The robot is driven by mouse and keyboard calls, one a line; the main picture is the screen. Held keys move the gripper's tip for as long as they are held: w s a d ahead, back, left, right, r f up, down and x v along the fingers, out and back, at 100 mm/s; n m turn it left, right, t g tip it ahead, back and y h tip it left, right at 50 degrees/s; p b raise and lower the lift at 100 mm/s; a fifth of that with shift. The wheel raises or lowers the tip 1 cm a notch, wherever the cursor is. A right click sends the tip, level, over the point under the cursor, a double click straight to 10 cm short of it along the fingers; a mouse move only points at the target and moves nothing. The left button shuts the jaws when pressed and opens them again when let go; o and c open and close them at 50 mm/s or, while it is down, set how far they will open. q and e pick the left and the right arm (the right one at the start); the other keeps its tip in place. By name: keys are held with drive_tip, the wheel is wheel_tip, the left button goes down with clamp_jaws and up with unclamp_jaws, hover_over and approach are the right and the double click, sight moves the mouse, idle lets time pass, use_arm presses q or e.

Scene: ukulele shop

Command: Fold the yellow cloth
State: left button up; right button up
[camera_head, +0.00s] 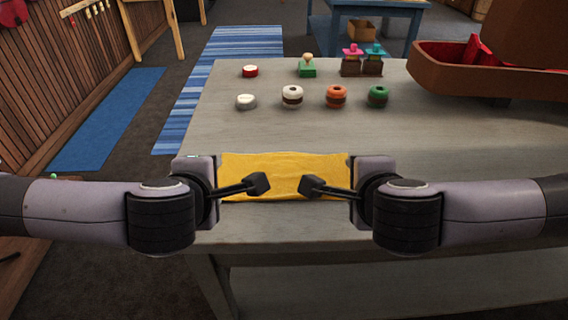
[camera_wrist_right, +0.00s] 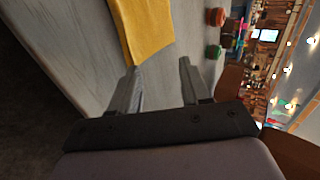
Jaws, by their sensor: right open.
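The yellow cloth (camera_head: 285,165) lies spread flat near the front edge of the grey table, roughly rectangular with slight wrinkles. In the right wrist view the cloth (camera_wrist_right: 146,28) lies beyond my fingers, with bare table between the fingers. My left gripper (camera_head: 258,184) points inward from the left and appears over the left part of the cloth; its fingers overlap, so its opening does not show. My right gripper (camera_head: 310,187) points inward from the right, over the right part in the head view. In the wrist view the right gripper (camera_wrist_right: 157,82) is open and empty. Both hands hide the cloth's side edges.
Several small ring-shaped and round pieces, such as an orange one (camera_head: 336,96) and a red-and-white one (camera_head: 250,71), stand farther back on the table (camera_head: 215,125). A brown open case (camera_head: 470,82) with red lining is at the back right. Table around the cloth is clear.

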use_arm(q)
drive_tip(key=s+r, duration=0.4)
drive_tip(key=r, duration=0.1)
use_arm(e)
drive_tip(key=s+r, duration=0.4)
drive_tip(key=r, duration=0.1)
use_arm(q)
drive_tip(key=shift+s, duration=0.1)
use_arm(e)
drive_tip(key=shift+s, duration=0.1)
